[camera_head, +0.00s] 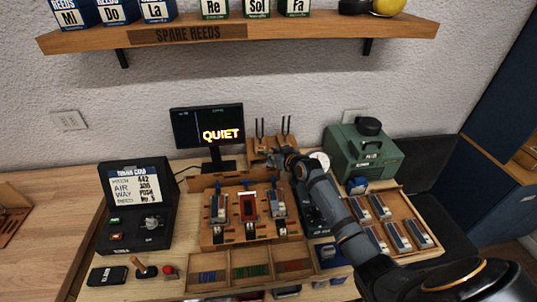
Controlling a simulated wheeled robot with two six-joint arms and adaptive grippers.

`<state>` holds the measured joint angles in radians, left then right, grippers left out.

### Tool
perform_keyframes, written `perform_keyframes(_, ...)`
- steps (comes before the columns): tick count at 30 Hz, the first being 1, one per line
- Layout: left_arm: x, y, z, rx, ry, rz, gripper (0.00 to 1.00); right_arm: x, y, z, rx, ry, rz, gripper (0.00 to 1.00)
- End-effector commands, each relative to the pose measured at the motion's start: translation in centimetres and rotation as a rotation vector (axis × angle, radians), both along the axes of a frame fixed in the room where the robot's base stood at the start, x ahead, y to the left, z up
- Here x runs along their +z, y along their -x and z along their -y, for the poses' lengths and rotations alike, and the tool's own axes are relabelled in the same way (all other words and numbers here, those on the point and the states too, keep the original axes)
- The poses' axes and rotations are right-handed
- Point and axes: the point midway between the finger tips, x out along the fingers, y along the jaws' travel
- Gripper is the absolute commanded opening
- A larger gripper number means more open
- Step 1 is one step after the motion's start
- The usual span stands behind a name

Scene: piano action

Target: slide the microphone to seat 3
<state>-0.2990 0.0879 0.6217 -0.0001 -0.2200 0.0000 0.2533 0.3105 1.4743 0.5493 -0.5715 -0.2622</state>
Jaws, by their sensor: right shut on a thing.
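My right gripper (272,160) reaches in from the lower right and is shut just behind the wooden reed stand (250,232). What it holds, by its place the microphone, is too small and too covered by the fingers to make out. The stand carries three upright reed pieces: a grey one at left (218,209), a red one in the middle (248,207) and a grey one at right (277,205). The gripper is behind the right-hand piece, slightly above it in the picture. Seat numbers are not readable. My left gripper is not in view.
A monitor (207,128) reading QUIET stands behind left. A wooden block with tuning forks (259,143) is close behind the gripper. A green case (362,152) and a reed tray (403,215) are at right, a black card box (135,205) at left. A shelf (240,33) hangs above.

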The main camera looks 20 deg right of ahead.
Motion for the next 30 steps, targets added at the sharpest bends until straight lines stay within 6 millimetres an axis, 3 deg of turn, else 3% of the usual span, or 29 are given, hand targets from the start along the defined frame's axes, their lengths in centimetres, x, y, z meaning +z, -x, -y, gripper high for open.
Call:
perform_keyframes(12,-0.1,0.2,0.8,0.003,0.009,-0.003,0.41,0.0,0.1,0.3,-0.001,0.004,-0.001,0.00)
perform_keyframes(13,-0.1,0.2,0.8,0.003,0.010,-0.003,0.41,0.0,0.1,0.3,-0.001,0.004,-0.001,0.25)
perform_keyframes(17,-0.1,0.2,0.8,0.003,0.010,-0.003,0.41,0.0,0.1,0.3,-0.001,0.003,-0.001,0.43)
perform_keyframes(26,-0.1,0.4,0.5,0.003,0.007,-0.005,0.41,0.0,0.1,0.2,-0.001,0.001,0.000,0.45)
perform_keyframes(30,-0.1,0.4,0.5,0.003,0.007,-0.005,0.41,0.5,1.4,0.5,0.000,0.004,0.001,0.45)
